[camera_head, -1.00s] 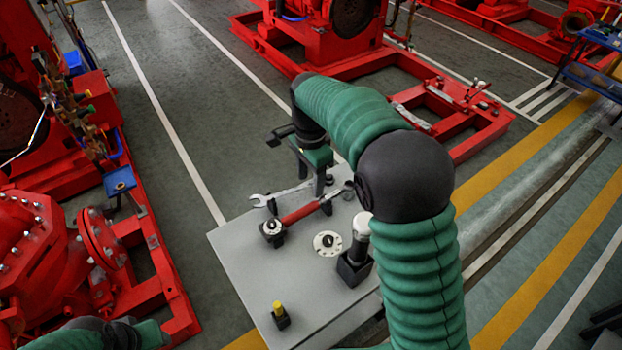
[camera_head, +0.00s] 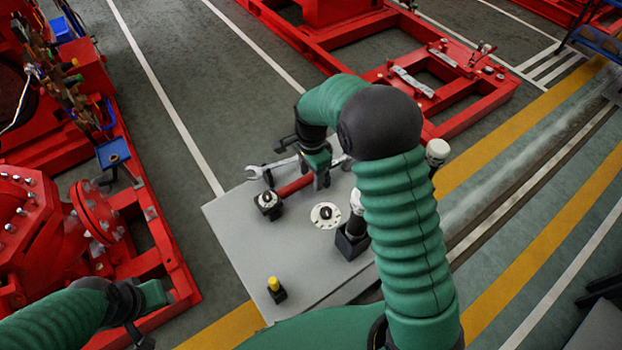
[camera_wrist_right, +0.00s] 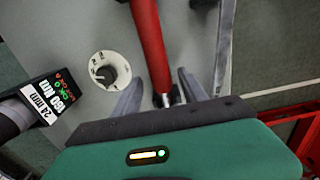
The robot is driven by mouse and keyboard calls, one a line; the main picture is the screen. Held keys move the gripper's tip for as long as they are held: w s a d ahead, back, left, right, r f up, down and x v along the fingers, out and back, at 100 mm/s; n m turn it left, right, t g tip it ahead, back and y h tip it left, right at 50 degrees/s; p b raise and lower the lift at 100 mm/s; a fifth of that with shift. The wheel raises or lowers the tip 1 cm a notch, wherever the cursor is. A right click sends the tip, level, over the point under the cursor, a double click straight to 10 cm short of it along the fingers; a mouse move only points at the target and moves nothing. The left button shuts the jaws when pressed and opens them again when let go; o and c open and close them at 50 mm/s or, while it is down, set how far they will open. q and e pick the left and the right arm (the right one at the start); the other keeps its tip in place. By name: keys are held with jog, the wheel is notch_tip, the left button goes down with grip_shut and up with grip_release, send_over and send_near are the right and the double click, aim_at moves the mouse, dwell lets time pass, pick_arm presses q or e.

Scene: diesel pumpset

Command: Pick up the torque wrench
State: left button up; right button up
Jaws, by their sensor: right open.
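The torque wrench, a long bar with a red handle (camera_head: 293,187), lies on the grey table. In the right wrist view its red handle (camera_wrist_right: 150,42) runs down between my fingers, with a metal part at its lower end. My right gripper (camera_head: 318,181) is over the far part of the wrench and hides some of it. In the right wrist view the open fingers (camera_wrist_right: 160,76) lie on either side of the bar; I cannot tell whether they touch it. My left gripper (camera_head: 150,298) is at the lower left, away from the table, its jaws unclear.
On the grey table (camera_head: 235,235) are a steel spanner (camera_head: 257,171) beside the wrench, a black block (camera_head: 268,203), a round white dial (camera_head: 325,214), a black-based tool (camera_head: 350,240) with a display, and a yellow-topped piece (camera_head: 275,288). Red pump frames (camera_head: 140,260) stand left and behind.

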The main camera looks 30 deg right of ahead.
jog(key=shift+f, duration=0.75)
jog(key=shift+w+a+f, duration=0.1)
jog(key=shift+a+f, duration=0.05)
jog(key=shift+f, duration=0.1)
jog(key=shift+w+a, duration=0.15)
jog(key=shift+a, duration=0.15)
jog(key=shift+r, duration=0.15)
jog(key=c, duration=0.5)
jog(key=shift+d, duration=0.15)
grip_shut()
